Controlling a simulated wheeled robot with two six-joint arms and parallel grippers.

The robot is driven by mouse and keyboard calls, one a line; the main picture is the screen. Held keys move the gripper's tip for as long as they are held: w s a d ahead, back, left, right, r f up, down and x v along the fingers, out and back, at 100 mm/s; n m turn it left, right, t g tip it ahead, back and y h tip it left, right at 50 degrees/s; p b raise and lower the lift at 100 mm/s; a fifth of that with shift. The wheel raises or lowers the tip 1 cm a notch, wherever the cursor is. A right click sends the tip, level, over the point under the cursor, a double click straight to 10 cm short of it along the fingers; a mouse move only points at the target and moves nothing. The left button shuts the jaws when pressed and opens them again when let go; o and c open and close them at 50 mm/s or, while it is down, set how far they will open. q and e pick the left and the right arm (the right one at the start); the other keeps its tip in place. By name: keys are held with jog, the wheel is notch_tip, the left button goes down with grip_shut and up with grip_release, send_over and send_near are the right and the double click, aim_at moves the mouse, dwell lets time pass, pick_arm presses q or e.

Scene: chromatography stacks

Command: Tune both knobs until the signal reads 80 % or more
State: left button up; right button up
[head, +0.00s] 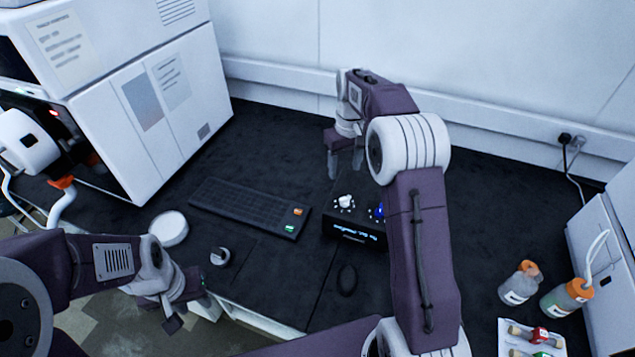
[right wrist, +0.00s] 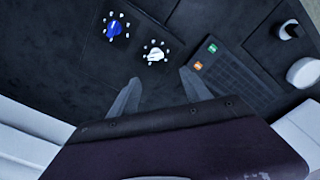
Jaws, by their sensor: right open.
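A dark tuner box (head: 350,232) stands on the black bench in the middle of the head view. Its front display glows blue, but its reading is too small to make out. On its top are a white knob (head: 345,201) and a blue knob (head: 379,211), the blue one partly hidden by my right arm. The right wrist view shows the white knob (right wrist: 155,54) and the blue knob (right wrist: 113,28), each ringed by pale marks. My right gripper (right wrist: 158,88) is open and empty, behind the box and apart from both knobs. My left gripper (head: 190,310) hangs at the bench's front edge, its jaws unclear.
A keyboard (head: 250,207) with orange and green keys lies left of the box. A white round lid (head: 169,228) and a small dark-and-white piece (head: 220,256) lie nearer the front. Orange-capped bottles (head: 520,283) and a tray of vials (head: 510,347) stand at right. A white instrument fills the left.

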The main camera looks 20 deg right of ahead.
aim_at(345, 198)
jog(key=shift+g, duration=0.3)
jog(key=f, duration=0.8)
jog(key=d+f, duration=0.1)
jog(key=f, duration=0.2)
jog(key=shift+s+f, duration=0.1)
jog(key=shift+f, duration=0.3)
grip_shut()
